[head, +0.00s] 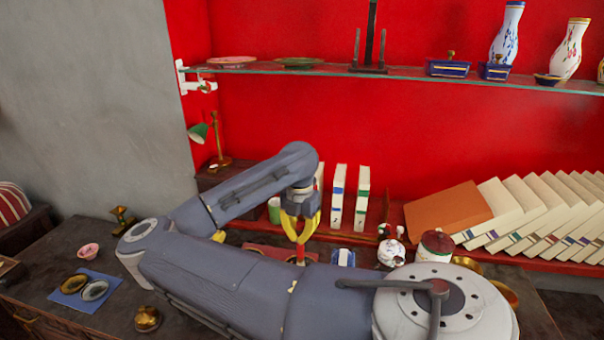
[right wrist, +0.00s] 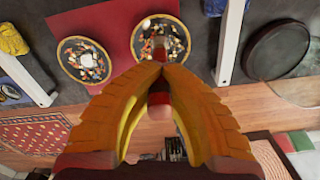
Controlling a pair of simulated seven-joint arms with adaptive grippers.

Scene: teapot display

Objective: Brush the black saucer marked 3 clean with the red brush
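My right gripper (head: 300,232) points down, its yellow fingers closed around a red brush (head: 300,254). In the right wrist view the fingers (right wrist: 160,72) meet around the brush (right wrist: 158,98), whose far end lies over a dark, gold-rimmed saucer (right wrist: 148,28) scattered with coloured bits. I cannot tell whether it touches. A similar littered saucer (right wrist: 70,62) with a pale centre lies to its left. Both overlap a red mat (right wrist: 113,22). No mark 3 is readable on either. In the head view my arm hides most of this spot. My left gripper is not seen.
Two small dishes (head: 95,291) lie on a blue cloth (head: 66,300) at the left, near a pink bowl (head: 88,251) and a brass pot (head: 147,318). A glass shelf (head: 400,75) spans above.

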